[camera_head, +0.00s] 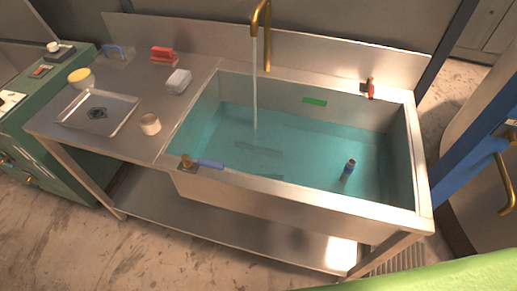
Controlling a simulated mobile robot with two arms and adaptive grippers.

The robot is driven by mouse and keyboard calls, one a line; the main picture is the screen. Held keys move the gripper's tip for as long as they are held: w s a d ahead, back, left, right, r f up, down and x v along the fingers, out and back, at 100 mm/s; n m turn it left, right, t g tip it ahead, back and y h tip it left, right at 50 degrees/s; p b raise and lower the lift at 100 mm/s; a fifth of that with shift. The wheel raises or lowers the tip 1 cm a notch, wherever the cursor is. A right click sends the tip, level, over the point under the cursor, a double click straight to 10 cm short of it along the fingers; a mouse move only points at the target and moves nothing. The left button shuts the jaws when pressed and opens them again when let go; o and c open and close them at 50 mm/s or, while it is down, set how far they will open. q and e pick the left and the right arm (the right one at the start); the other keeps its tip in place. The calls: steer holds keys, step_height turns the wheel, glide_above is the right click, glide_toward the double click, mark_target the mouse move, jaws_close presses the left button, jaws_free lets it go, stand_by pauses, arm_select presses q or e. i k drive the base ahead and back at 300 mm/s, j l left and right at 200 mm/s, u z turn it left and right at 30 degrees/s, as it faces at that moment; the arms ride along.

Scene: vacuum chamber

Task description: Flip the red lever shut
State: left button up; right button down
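The red lever (370,91) is small and sits on a brass fitting at the back right rim of the sink (425,195). It looks roughly upright, with its red part hanging low on the near side of the fitting. A brass faucet (266,35) arches over the sink, and a stream of water (255,85) runs from it into the basin. A blue lever (208,164) on a brass fitting sits at the front left rim. Neither of my grippers is in view.
Water fills much of the basin, with a small dark bottle-like object (348,169) in it. The left counter holds a metal tray (125,122), a cup (150,124), a pale box (178,81) and a red block (162,54).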

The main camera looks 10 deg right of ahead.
mark_target(369, 86)
steer(key=l+z, duration=0.35)
steer(key=l, duration=1.05)
